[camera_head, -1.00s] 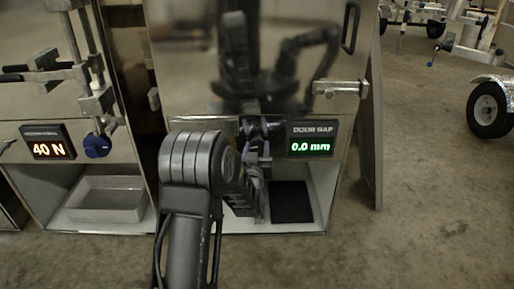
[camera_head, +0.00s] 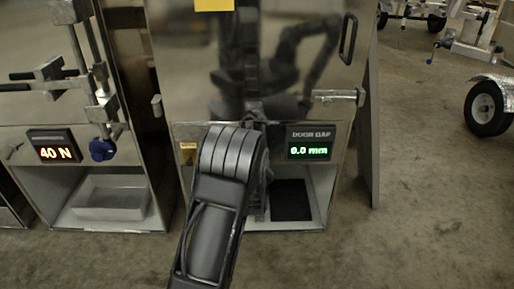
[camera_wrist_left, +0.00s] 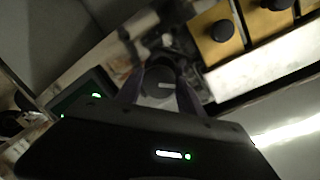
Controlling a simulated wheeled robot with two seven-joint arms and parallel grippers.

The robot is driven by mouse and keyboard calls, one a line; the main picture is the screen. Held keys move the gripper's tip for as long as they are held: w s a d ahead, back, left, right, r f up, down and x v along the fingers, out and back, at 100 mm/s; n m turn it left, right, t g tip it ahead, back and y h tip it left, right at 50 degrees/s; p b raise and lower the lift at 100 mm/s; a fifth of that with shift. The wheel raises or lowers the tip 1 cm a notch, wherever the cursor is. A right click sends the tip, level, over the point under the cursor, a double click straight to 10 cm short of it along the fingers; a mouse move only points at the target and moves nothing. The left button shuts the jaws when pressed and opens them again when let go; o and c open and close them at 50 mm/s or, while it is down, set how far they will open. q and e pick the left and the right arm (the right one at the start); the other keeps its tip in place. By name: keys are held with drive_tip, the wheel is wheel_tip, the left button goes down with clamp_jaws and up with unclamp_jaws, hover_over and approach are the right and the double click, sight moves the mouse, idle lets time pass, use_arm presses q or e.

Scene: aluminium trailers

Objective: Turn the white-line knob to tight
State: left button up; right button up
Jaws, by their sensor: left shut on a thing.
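In the left wrist view a round dark knob with a short white line (camera_wrist_left: 163,85) sits between the fingers of my left gripper (camera_wrist_left: 159,78). The fingers are shut on its sides. The white line lies nearly level across that picture. In the head view my forearm and wrist cover the knob and the gripper, in front of the lower middle of the metal cabinet (camera_head: 290,70). The door gap display (camera_head: 310,142) beside it glows green and seems to read 0.0 mm. My right gripper is not in view.
Ochre blocks with black round knobs (camera_wrist_left: 222,31) lie close by in the wrist view. A metal latch (camera_head: 338,96) juts out right of my arm. A second cabinet with a 40 N display (camera_head: 54,146) and a tray (camera_head: 112,196) stands left.

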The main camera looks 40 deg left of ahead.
use_arm(q)
drive_tip(key=m+p, duration=0.2)
drive_tip(key=m, duration=0.2)
drive_tip(key=m+g+y+p, duration=0.1)
drive_tip(key=m+p, duration=0.2)
drive_tip(key=m, duration=0.2)
drive_tip(key=shift+d+m+p, duration=0.15)
drive_tip(key=shift+m+p, duration=0.15)
drive_tip(key=shift+p, duration=0.05)
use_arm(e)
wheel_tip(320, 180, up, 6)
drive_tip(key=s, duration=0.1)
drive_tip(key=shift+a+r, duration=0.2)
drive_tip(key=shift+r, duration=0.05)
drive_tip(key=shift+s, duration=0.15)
use_arm(q)
drive_tip(key=o, duration=1.4)
drive_tip(key=shift+r, duration=0.1)
drive_tip(key=p+v, duration=0.2)
drive_tip(key=v, duration=0.5)
drive_tip(key=shift+s+d, duration=0.25)
drive_tip(key=shift+d, duration=0.05)
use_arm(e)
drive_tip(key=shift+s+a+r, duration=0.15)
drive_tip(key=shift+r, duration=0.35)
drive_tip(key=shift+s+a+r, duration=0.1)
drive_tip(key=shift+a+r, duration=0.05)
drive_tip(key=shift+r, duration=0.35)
